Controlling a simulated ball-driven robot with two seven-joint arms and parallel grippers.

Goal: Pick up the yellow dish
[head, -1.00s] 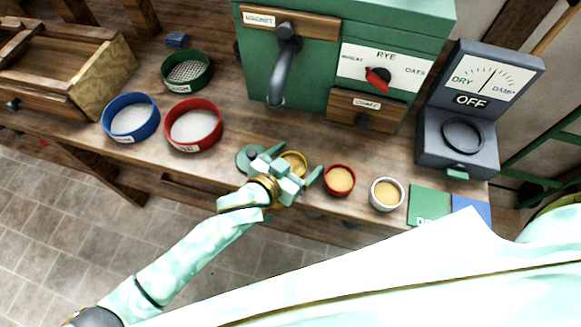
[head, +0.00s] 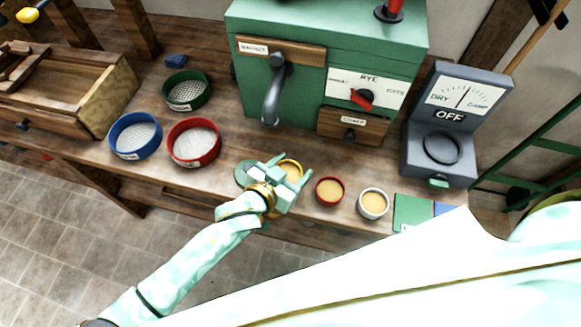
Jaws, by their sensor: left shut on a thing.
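The yellow dish (head: 291,163) stands on the wooden bench in the head view, with its yellow rim showing beyond my fingers. My left gripper (head: 289,171) reaches over it from the front and is shut on it, one finger on each side. The hand hides the near part of the dish. I cannot see any clear gap between dish and bench. My right gripper is not in view.
A red dish (head: 330,189) and a white dish (head: 373,203) stand just right. Red (head: 194,143) and blue (head: 135,136) sieves stand further left. The green mill (head: 325,50) stands behind.

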